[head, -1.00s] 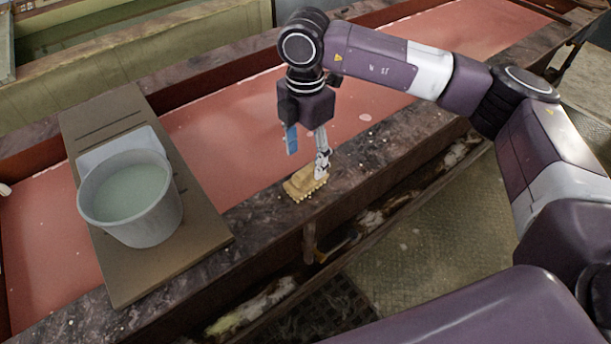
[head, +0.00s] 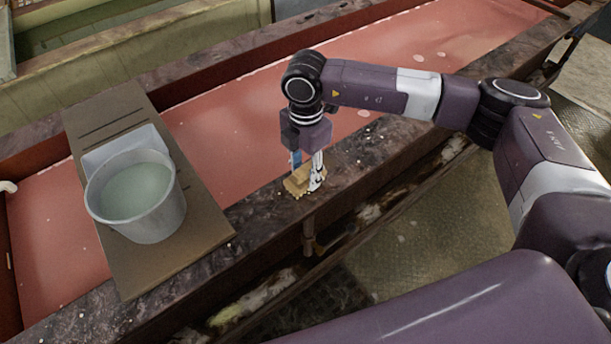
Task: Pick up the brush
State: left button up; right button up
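The brush (head: 297,186), a small tan block, lies on the dark, worn ledge of the rail in the middle of the head view. My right gripper (head: 306,175) points down right at it, with a blue finger on the left and a pale finger on the right. The brush shows between and below the fingers, and they hide part of it. I cannot tell whether the fingers press on it or only stand around it. The brush appears to rest on the ledge. My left gripper is out of view.
A grey bucket (head: 160,222) of pale liquid stands on a brown board (head: 197,249) across the red trough (head: 232,135) at the left. A pale tray edge shows behind the bucket. The ledge right of the brush is mostly clear.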

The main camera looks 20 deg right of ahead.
aim_at(305, 167)
jog(key=c, duration=0.4)
jog(key=shift+r, duration=0.1)
jog(key=shift+c, duration=0.2)
jog(key=shift+r, duration=0.45)
notch_tip(305, 167, up, 19)
jog(key=b, duration=0.5)
